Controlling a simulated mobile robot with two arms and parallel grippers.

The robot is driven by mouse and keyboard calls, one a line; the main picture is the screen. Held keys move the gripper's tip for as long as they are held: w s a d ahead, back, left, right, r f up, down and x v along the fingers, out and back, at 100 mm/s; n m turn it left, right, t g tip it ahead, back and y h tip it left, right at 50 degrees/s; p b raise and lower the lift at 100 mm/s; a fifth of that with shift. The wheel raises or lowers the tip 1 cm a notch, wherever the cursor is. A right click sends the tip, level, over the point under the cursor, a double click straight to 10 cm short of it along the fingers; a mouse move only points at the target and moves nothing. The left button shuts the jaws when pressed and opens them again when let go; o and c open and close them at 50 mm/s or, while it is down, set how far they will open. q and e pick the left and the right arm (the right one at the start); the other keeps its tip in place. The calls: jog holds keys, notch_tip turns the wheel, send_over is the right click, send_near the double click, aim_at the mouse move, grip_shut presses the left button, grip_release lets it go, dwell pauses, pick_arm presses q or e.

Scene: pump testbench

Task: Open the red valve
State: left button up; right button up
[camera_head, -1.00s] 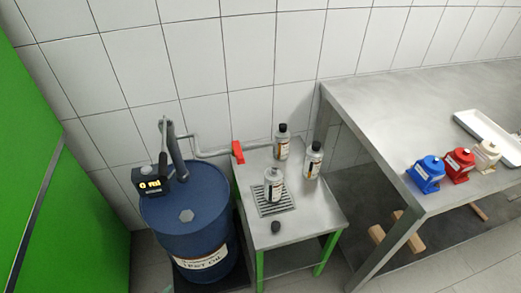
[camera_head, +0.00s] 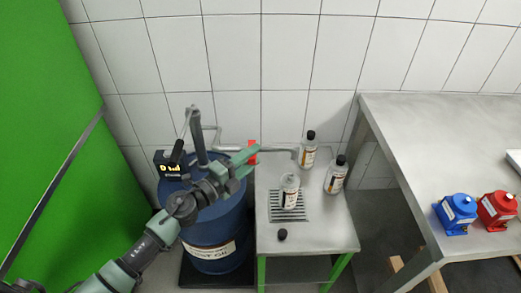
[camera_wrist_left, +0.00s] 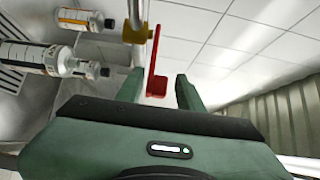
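The red valve (camera_head: 253,147) sits on the grey pipe along the wall, at the back left corner of the small steel table. In the left wrist view its red handle (camera_wrist_left: 153,75) runs up to a brass body (camera_wrist_left: 135,34) on the pipe. My left gripper (camera_head: 247,160) is right by the valve and partly covers it in the head view. In the left wrist view the two fingers of the left gripper (camera_wrist_left: 160,88) are apart, with the lower end of the handle ahead between them. I cannot tell whether they touch it. My right gripper is in neither view.
A blue drum (camera_head: 215,235) stands below my left arm, with a pump and black display (camera_head: 170,163). Three bottles, one on a grate (camera_head: 290,192), and a black cap (camera_head: 282,235) are on the small table (camera_head: 325,235). A larger bench (camera_head: 430,130) stands right.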

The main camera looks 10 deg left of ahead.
aim_at(255, 156)
pick_arm(q)
jog(key=x, duration=0.3)
jog(key=shift+w, duration=0.1)
jog(key=shift+d, duration=0.1)
grip_shut()
